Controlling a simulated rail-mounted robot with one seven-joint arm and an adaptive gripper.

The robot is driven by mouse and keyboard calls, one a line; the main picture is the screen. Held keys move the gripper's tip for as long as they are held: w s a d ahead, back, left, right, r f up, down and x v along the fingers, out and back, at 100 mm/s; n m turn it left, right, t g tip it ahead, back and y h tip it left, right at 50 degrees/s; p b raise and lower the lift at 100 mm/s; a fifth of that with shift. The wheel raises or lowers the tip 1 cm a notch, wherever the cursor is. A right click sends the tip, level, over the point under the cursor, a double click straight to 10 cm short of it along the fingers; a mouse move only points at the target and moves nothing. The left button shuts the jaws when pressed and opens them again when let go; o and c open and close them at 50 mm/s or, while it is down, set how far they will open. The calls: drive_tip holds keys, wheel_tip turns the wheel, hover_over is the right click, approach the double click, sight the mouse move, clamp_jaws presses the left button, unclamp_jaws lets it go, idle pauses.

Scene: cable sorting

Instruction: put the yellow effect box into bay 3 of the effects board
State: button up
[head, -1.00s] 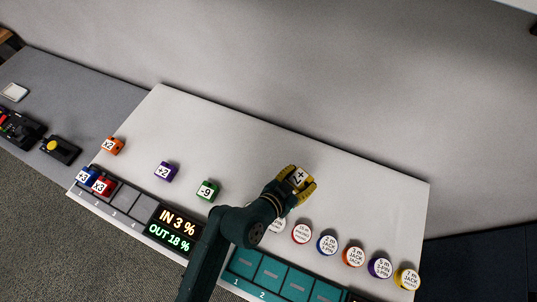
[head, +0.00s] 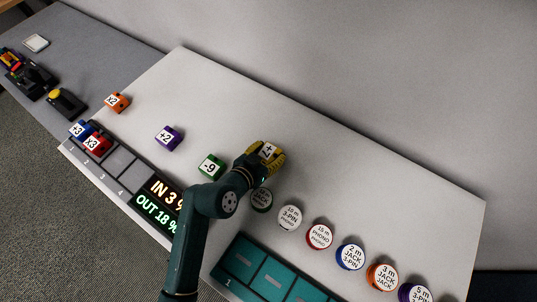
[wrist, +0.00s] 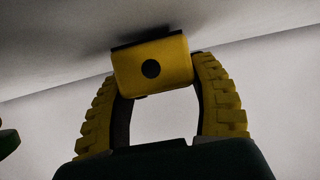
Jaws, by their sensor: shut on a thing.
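The yellow effect box (head: 267,151) has a white label on top and is held in my gripper (head: 271,158). In the wrist view the yellow box (wrist: 172,62) sits between the two yellow fingers of my gripper (wrist: 160,82). The gripper is over the white table, to the right of the green box. The effects board (head: 96,172) is at the table's left front. A blue box (head: 80,130) is in bay 1 and a red box (head: 96,145) in bay 2. Bay 3 (head: 119,160) and bay 4 (head: 137,176) are empty.
A green box (head: 211,167), a purple box (head: 168,138) and an orange box (head: 117,103) stand on the table (head: 330,170) left of the gripper. Several round labelled cable pieces line the right front, behind a teal board (head: 262,270). A display (head: 158,205) adjoins the effects board.

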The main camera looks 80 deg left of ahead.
drive_tip(key=shift+f, duration=0.15)
drive_tip(key=shift+f, duration=0.15)
drive_tip(key=o, duration=1.2)
drive_tip(key=shift+o, duration=0.2)
drive_tip(key=shift+r, duration=0.25)
drive_tip(key=p+v, duration=0.2)
drive_tip(key=v, duration=0.9)
drive_tip(key=shift+s+d, duration=0.25)
drive_tip(key=shift+s, duration=0.1)
drive_tip(key=shift+r, duration=0.1)
